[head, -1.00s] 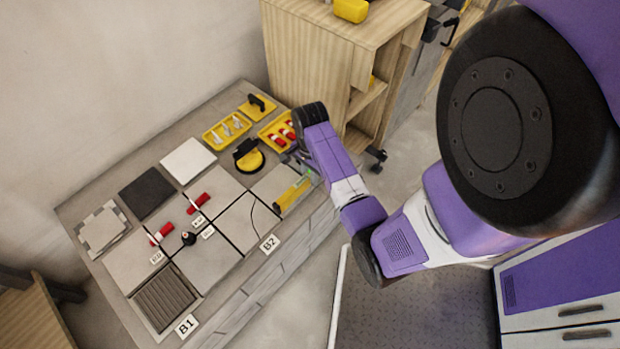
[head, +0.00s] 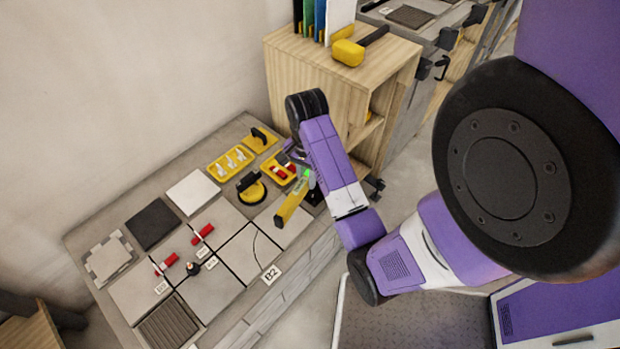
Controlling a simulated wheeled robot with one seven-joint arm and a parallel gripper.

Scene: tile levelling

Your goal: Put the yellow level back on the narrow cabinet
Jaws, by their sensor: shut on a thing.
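The yellow level (head: 290,203) is in my gripper (head: 306,181), which is shut on it near its right end. The level is tilted above the right end of the tile bench; the fingers are small and partly hidden by my arm. The narrow cabinet (head: 312,84), of light wood with an open front, stands behind the bench at the top centre. On its top lie a yellow mallet (head: 348,52) with a dark handle and a rack of upright coloured sheets (head: 318,20).
The bench (head: 80,238) carries several tiles, red-and-white pieces, a yellow suction cup (head: 252,188), a yellow tray of white pieces (head: 230,161), a tray of red pieces (head: 279,172) and a yellow float (head: 262,139). The cabinet top has bare room left of the mallet.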

